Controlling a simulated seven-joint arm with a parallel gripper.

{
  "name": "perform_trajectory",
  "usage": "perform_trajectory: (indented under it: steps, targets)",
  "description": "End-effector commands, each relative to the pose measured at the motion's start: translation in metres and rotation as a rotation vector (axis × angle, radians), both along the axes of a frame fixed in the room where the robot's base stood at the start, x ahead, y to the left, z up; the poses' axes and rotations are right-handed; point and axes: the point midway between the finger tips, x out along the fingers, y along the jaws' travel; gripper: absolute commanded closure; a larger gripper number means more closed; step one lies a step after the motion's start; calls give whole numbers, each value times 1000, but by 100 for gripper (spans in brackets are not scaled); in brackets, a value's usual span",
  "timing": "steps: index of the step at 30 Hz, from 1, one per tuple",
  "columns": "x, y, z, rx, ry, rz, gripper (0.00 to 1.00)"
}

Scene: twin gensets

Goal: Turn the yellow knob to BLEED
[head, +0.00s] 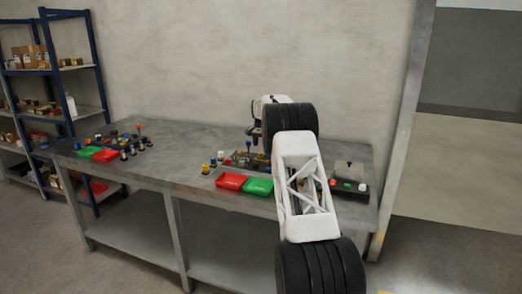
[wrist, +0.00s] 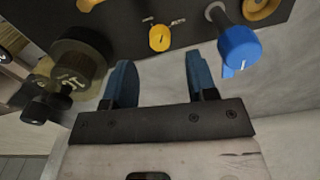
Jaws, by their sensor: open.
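A small yellow round part (wrist: 160,38) with a dark mark sits on a dark panel (wrist: 200,18) in the wrist view, ahead of and between my fingertips. I cannot tell for certain that it is the yellow knob, and no BLEED lettering is readable. My gripper (wrist: 158,66) is open, its two blue fingers apart with nothing between them. In the head view, my gripper (head: 253,130) is above the right part of the bench, partly hidden by my arm.
A blue knob (wrist: 238,48) stands close to the right finger, and a dark round knob (wrist: 78,62) is left of the left finger. A red tray (head: 231,181) and green tray (head: 258,187) lie along the bench (head: 175,160) front. Its middle is clear.

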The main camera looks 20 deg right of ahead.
Motion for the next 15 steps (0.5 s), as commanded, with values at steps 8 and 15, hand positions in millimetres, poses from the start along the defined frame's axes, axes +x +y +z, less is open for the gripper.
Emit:
perform_trajectory:
  steps: [8, 15]
  targets:
    - [0, 0, 26, 0, -1, 0, 48]
    - [0, 0, 29, 0, 0, 0, 48]
